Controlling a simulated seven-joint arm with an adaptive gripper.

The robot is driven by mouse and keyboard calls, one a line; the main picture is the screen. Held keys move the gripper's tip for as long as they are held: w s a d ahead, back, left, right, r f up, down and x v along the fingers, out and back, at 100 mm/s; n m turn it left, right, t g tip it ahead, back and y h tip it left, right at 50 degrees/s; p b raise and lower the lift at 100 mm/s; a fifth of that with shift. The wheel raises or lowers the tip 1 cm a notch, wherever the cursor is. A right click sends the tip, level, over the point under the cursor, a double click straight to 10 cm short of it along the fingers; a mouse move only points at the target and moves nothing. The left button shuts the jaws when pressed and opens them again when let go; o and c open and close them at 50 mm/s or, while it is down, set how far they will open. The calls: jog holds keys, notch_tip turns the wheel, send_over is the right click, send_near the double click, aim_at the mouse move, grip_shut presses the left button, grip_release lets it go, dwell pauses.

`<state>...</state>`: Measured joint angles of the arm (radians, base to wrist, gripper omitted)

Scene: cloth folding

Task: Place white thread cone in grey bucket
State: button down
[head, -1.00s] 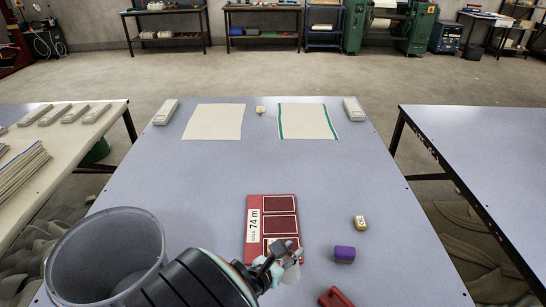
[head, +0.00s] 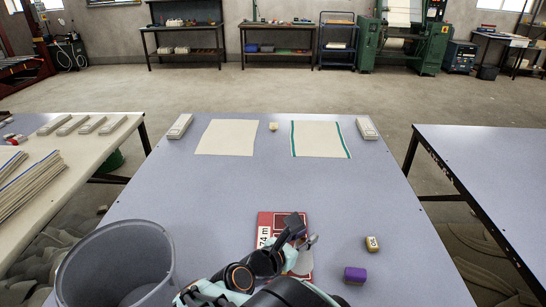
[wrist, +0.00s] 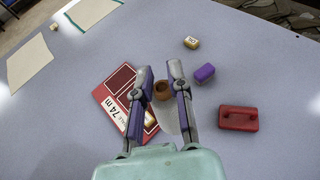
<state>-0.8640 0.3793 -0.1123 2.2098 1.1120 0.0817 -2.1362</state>
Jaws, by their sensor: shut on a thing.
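The white thread cone (wrist: 169,115) sits between the fingers of my gripper (wrist: 160,78) in the wrist view, with its brown tip (wrist: 162,91) showing. My gripper is shut on it. In the head view my gripper (head: 305,235) is over the red card, and the pale cone is mostly hidden behind the fingers. I cannot tell how high the cone is above the table. The grey bucket (head: 72,262) is translucent, open at the top and stands at the near left of the table, to the left of my gripper.
The red card (wrist: 113,100) lies below my gripper. A purple block (head: 355,275), a small tan block (head: 372,243) and a red block (wrist: 238,119) lie to the right. Two cloths (head: 227,137) (head: 320,140) lie at the far side. The table's middle is clear.

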jog(key=s+a+f+n+y, duration=0.1)
jog(key=a+f, duration=0.2)
jog(key=f, duration=0.3)
jog(key=s+a+f+n+t+y, duration=0.1)
jog(key=a+f, duration=0.2)
jog(key=f, duration=0.3)
jog(key=s+a+f+y, duration=0.1)
jog(key=a+f, duration=0.2)
jog(key=f, duration=0.3)
jog(key=shift+s+a+f+n+t, duration=0.15)
jog(key=shift+a+f+n+t, duration=0.15)
jog(key=shift+a+f+n, duration=0.1)
jog(key=shift+f, duration=0.15)
jog(key=c, duration=1.1)
grip_release()
jog(key=shift+o, duration=0.2)
